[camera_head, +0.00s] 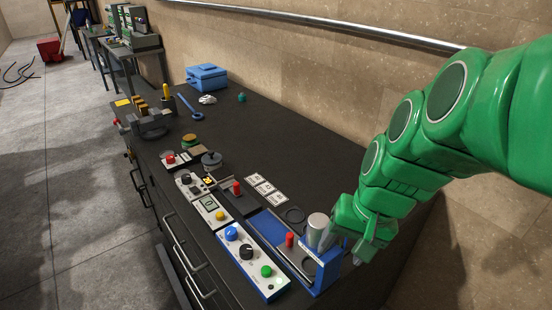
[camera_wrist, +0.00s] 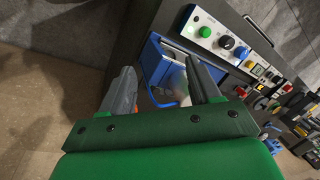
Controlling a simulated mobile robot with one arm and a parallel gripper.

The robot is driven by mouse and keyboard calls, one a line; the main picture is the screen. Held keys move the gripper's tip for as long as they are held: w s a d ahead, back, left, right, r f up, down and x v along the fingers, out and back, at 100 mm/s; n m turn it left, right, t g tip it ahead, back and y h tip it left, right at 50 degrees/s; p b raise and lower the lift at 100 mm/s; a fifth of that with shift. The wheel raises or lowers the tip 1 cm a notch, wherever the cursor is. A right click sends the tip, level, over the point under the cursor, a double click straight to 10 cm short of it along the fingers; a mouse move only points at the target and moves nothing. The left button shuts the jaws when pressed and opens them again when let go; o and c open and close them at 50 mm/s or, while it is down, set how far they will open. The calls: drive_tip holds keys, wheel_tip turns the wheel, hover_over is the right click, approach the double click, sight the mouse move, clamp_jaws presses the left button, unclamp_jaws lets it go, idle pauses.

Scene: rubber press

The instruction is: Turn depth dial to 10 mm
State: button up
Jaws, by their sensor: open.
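A white control panel with blue sides (camera_head: 262,277) lies near the bench's front edge. It carries a blue knob (camera_head: 231,233), a black knob (camera_head: 246,251) and a lit green button (camera_head: 266,271). Which knob is the depth dial cannot be read. The wrist view shows the black knob (camera_wrist: 227,42), the blue knob (camera_wrist: 242,53) and the green button (camera_wrist: 205,32) beyond the fingertips. My gripper (camera_head: 348,248) is beside the blue press, right of the panel and apart from both knobs. Its fingers are open in the wrist view (camera_wrist: 165,85), with no knob between them.
The blue press frame (camera_head: 325,272) with a grey cylinder (camera_head: 318,226) and red handle (camera_head: 290,240) stands between my gripper and the panel. Smaller control boxes (camera_head: 212,210) continue leftward. White cards (camera_head: 265,188) lie behind. The bench's back right is mostly clear.

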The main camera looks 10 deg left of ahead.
drive_tip(key=w+a+r+m+t+y, duration=0.15)
drive_tip(key=w+a, duration=0.25)
drive_tip(key=w, duration=0.4)
drive_tip(key=w+a+r+t+y, duration=0.15)
drive_tip(key=w+a, duration=0.25)
drive_tip(key=w, duration=0.5)
drive_tip(key=w+a+r+t, duration=0.1)
drive_tip(key=w+a+r, duration=0.2)
drive_tip(key=w+a, duration=0.35)
drive_tip(key=n+g+h, duration=0.4)
drive_tip(key=n+h, duration=0.2)
drive_tip(key=n, duration=0.7)
hover_over(246, 249)
drive_tip(key=f, duration=1.3)
drive_tip(key=shift+w+a+f, duration=0.15)
drive_tip(key=shift+a+f, duration=0.15)
drive_tip(key=shift+s+d+f+n, duration=0.1)
drive_tip(key=shift+s+f+n, duration=0.25)
drive_tip(key=shift+s+n, duration=0.15)
drive_tip(key=shift+w+d+f, duration=0.1)
drive_tip(key=shift+w+f, duration=0.05)
drive_tip(key=shift+f, duration=1.75)
drive_tip(key=shift+w+d+f, duration=0.1)
drive_tip(key=shift+w+f, duration=0.05)
drive_tip(key=shift+f, duration=1.75)
drive_tip(key=shift+c, duration=0.3)
